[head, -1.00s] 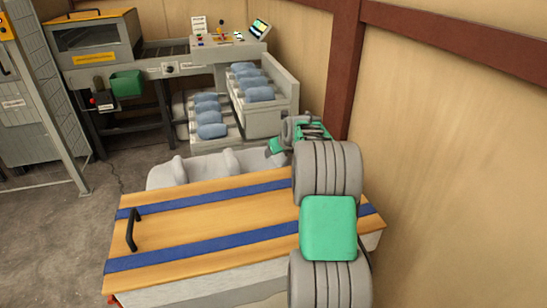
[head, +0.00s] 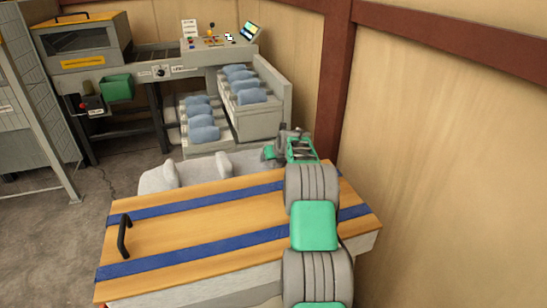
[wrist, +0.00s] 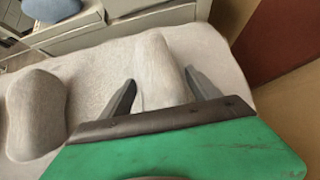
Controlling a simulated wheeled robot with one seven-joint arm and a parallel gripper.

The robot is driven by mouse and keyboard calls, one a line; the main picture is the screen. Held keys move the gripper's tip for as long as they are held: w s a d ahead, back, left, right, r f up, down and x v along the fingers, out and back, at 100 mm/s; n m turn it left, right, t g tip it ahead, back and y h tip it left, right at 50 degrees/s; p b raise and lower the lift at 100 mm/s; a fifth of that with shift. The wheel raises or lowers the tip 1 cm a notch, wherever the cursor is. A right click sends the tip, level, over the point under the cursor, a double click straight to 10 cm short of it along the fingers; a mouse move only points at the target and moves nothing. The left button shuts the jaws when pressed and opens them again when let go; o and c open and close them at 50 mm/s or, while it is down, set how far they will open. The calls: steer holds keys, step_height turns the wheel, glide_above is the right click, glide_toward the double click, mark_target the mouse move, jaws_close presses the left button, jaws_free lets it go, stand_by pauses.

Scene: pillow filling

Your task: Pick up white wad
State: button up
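White wads lie on a pale, rough bed (wrist: 100,62). In the wrist view, one long white wad (wrist: 160,60) runs up between the two dark fingers of my gripper (wrist: 160,80). The fingers are spread, one on each side of it, with gaps visible; its near end is hidden by the gripper's dark edge. In the head view, wads (head: 222,165) and (head: 165,178) stick up behind the wooden-topped box; my arm hides the fingertips there.
The wooden lid (head: 190,235) with blue stripes stands in front of the bed. Racks of blue rolls (head: 203,133) and a machine (head: 85,45) stand behind. A tan wall (head: 440,170) is close on the right.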

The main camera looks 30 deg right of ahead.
jaws_close()
stand_by(0.6)
steer(key=shift+r, duration=0.15)
